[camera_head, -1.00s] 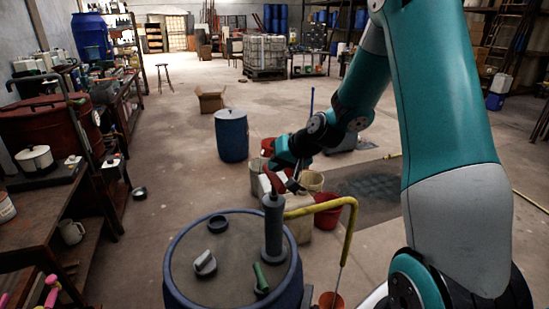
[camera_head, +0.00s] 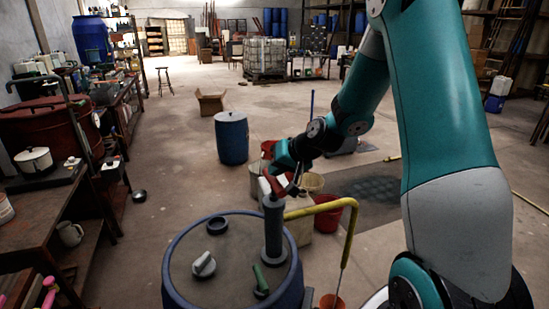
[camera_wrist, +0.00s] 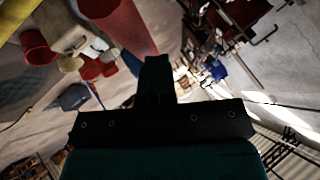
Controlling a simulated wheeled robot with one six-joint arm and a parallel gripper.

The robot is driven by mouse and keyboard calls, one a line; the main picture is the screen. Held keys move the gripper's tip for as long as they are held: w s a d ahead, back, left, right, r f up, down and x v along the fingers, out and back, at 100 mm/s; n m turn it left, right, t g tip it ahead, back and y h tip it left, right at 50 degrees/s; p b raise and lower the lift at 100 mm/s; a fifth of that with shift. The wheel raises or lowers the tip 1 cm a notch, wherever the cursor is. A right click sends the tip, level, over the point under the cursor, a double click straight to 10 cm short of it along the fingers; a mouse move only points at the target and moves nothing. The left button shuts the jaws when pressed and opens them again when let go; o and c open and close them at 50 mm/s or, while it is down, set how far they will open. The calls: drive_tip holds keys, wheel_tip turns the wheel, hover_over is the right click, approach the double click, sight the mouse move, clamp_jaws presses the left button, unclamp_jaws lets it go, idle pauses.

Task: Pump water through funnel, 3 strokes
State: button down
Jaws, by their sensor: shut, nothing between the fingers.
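The blue drum (camera_head: 190,262) stands at the front centre of the head view. A grey hand pump (camera_head: 273,230) stands upright on its lid, with a red handle (camera_head: 268,184) at the top. A yellow spout pipe (camera_head: 330,206) runs right from the pump and bends down towards an orange funnel (camera_head: 331,301), cut off by the frame's bottom edge. My gripper (camera_head: 290,183) is shut and empty, close beside the red handle; I cannot tell if they touch. In the wrist view its shut fingers (camera_wrist: 156,66) point at a large red shape (camera_wrist: 118,25), probably the handle.
The drum lid also carries a black ring (camera_head: 217,225), a grey cap (camera_head: 204,265) and a green-handled item (camera_head: 262,280). Buckets, including a red one (camera_head: 330,218), stand behind the pump. A cluttered workbench (camera_head: 62,215) lines the left. Another blue drum (camera_head: 231,138) stands farther back on open floor.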

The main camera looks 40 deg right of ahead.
drive_tip(key=shift+f+b, duration=0.55)
drive_tip(key=shift+f, duration=0.2)
drive_tip(key=shift+r, duration=0.1)
idle(0.4)
drive_tip(key=shift+r+p, duration=2.65)
drive_tip(key=shift+r, duration=0.9)
wheel_tip(320, 180, up, 6)
drive_tip(key=p, duration=0.4)
hover_over(276, 178)
drive_tip(key=shift+w, duration=0.15)
